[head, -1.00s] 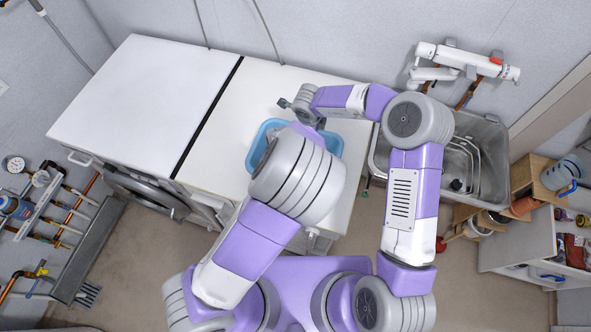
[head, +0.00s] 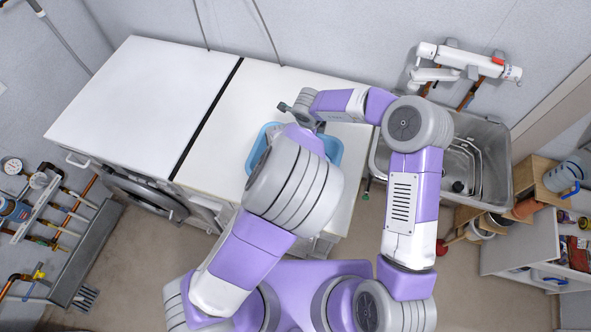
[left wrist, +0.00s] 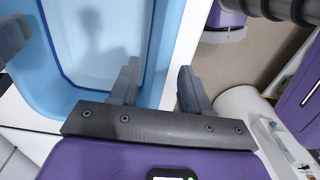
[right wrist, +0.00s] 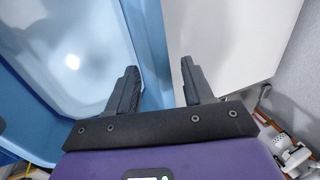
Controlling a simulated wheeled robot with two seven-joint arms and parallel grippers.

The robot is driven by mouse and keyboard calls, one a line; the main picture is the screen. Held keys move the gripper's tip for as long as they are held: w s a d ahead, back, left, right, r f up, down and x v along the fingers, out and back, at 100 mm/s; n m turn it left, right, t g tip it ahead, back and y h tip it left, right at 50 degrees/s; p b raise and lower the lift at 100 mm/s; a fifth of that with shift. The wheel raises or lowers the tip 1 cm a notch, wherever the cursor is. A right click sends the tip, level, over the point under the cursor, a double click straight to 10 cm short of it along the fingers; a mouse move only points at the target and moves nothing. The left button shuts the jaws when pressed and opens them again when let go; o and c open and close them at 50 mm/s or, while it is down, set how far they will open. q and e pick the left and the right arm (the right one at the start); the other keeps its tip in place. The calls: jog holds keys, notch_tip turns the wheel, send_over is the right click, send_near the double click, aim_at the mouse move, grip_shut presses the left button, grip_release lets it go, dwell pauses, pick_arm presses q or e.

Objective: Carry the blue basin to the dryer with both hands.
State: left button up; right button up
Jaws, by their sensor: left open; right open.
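The blue basin (head: 256,148) sits upright on the white top of the right-hand machine, partly hidden by my left arm in the head view. In the left wrist view, my left gripper (left wrist: 158,68) is open, with the wall of the basin (left wrist: 115,35) running between its fingers. In the head view my left gripper is hidden behind its arm. My right gripper (head: 291,107) is at the basin's far side. In the right wrist view, the right gripper (right wrist: 160,68) is open, and the basin's rim (right wrist: 150,40) passes between its fingers. I cannot tell whether either gripper touches it.
Two white machines stand side by side; the left one (head: 140,90) has a bare top and a round front door. No label shows which is the dryer. A metal sink (head: 490,165) lies to the right, with a shelf of goods (head: 560,240) beyond. Pipes line the left wall.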

jog(key=shift+r, duration=0.1)
pick_arm(q)
notch_tip(320, 180, up, 10)
pick_arm(e)
jog(key=v, duration=1.2)
